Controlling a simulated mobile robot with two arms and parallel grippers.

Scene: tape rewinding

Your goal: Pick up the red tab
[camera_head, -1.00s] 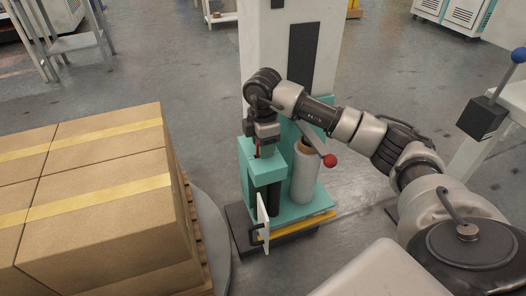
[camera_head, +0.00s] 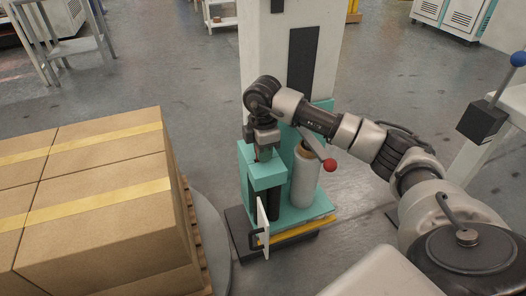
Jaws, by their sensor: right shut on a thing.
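The red tab (camera_head: 258,155) shows as a small sliver of red under my right gripper, at the top of the teal wrapping unit (camera_head: 268,174). My right gripper (camera_head: 261,152) points down at the unit and is shut on the red tab. The fingertips and most of the tab are hidden by the gripper and the teal housing. My left gripper is not in view.
A white film roll (camera_head: 304,180) stands on the unit, beside a lever with a red knob (camera_head: 330,165). Taped cardboard boxes (camera_head: 95,205) fill the left on a pallet. A white hinged plate (camera_head: 262,226) sticks out at the unit's front.

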